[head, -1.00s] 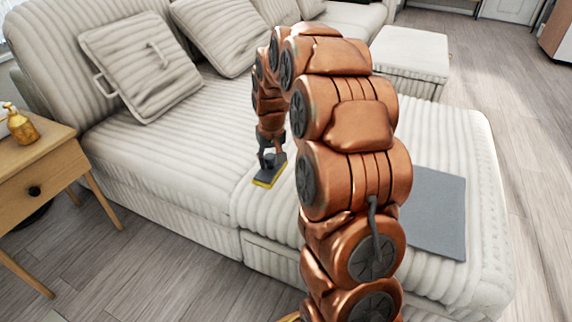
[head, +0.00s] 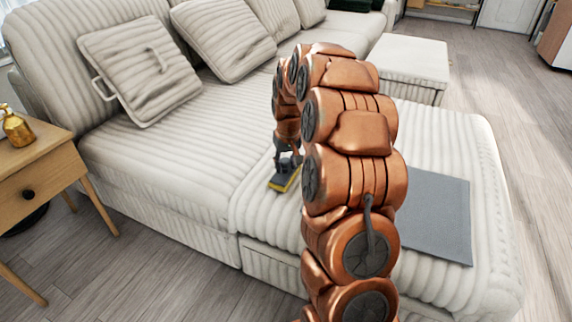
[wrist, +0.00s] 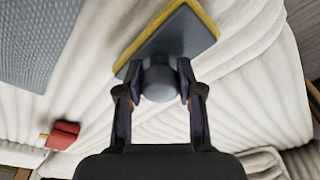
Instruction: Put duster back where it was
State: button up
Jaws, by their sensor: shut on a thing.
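The duster (head: 283,180) has a dark grey pad with a yellow edge. It is over the pale ribbed chaise seat of the sofa, left of my arm in the head view. My gripper (head: 289,160) is above it, with its fingers closed around the duster's round grey knob. In the wrist view the pad of the duster (wrist: 178,40) lies beyond the fingertips of my gripper (wrist: 160,84), tilted in the picture. I cannot tell whether the pad touches the seat.
A flat grey mat (head: 436,215) lies on the chaise, right of my arm. It shows at upper left in the wrist view (wrist: 35,35). A small red object (wrist: 62,135) is at lower left there. A wooden side table (head: 35,165) stands left; cushions (head: 140,70) line the sofa back.

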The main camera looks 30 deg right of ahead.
aim_at(287, 175)
jog(key=shift+f, duration=0.1)
jog(key=o, duration=1.1)
notch_tip(287, 175, up, 12)
jog(key=s+p, duration=0.2)
jog(key=p, duration=0.1)
jog(key=s+a+n+g, duration=0.2)
jog(key=s+a+g, duration=0.1)
jog(key=s+a, duration=1.45)
jog(key=s+a+f+g, duration=0.1)
jog(key=s+a, duration=0.1)
jog(key=s, duration=0.4)
jog(key=s+a+f, duration=0.1)
jog(key=s+a, duration=0.1)
jog(key=s, duration=0.5)
jog(key=s+a+f+n+g, duration=0.1)
jog(key=s+a, duration=0.1)
jog(key=s, duration=0.4)
jog(key=shift+s+a+g+y, duration=0.3)
jog(key=shift+s, duration=0.1)
